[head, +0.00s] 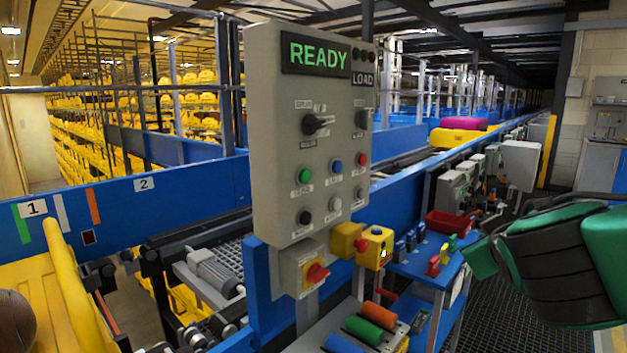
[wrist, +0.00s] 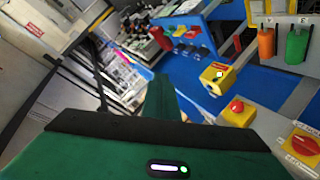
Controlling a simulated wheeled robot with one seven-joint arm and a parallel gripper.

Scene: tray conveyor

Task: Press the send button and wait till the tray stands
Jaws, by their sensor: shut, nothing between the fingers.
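A grey control panel (head: 285,130) fills the middle of the head view. Its display (head: 318,55) reads READY in green, with LOAD beside it. My green gripper (head: 480,262) is at the right, shut and empty, apart from the box. It also shows in the wrist view (wrist: 163,100). A yellow tray (head: 75,285) at lower left stands beside a brown round thing, partly cut off.
A yellow box with a red button (head: 347,240) and a red rotary switch (head: 317,273) sit near the button box. A blue bench (head: 425,265) holds small boxes. Another yellow tray (head: 450,139) with a pink item is farther along the conveyor. Grated floor is clear below my gripper.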

